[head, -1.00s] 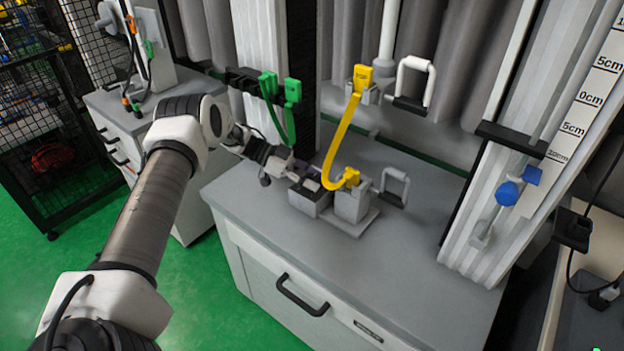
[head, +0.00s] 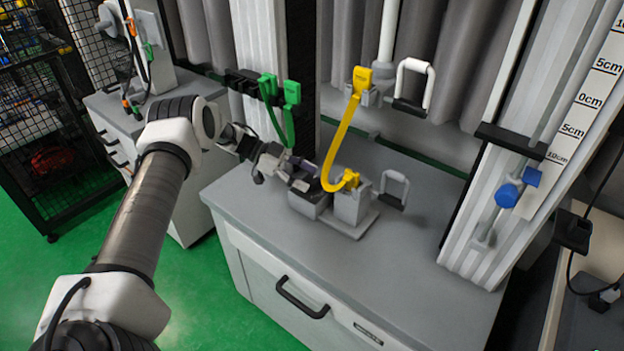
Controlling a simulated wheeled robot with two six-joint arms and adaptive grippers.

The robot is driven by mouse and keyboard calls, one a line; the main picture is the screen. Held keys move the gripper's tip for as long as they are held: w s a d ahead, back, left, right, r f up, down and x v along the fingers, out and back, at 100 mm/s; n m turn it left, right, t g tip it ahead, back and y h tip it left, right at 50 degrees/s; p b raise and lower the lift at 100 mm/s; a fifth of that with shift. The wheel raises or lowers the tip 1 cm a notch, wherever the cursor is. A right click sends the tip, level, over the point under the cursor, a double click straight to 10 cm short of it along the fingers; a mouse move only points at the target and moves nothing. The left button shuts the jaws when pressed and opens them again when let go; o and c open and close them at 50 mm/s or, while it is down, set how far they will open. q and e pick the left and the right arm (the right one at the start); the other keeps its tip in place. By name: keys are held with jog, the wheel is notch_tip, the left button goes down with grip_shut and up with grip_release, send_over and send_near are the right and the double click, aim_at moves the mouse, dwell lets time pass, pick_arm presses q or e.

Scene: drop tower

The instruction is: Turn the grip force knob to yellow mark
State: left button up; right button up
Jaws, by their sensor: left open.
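My left gripper (head: 300,175) reaches in from the left over the grey cabinet. It is open, with its fingers at the top of a small dark grey box (head: 311,207) that is part of the fixture on the cabinet top. I cannot make out the grip force knob or its yellow mark; the gripper covers much of the box top. Whether the fingers touch anything there is too small to tell. My right gripper is out of view.
A yellow cable (head: 338,138) hangs just right of the gripper, down to a grey block (head: 351,206). Green cables (head: 290,122) hang behind. A white handle (head: 429,90) stands at upper right. The front and right of the cabinet top (head: 420,250) are clear.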

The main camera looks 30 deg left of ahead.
pick_arm(q)
jog(key=v, duration=0.9)
jog(key=shift+a+r, duration=0.15)
jog(key=shift+a, duration=0.2)
jog(key=shift+s, duration=0.15)
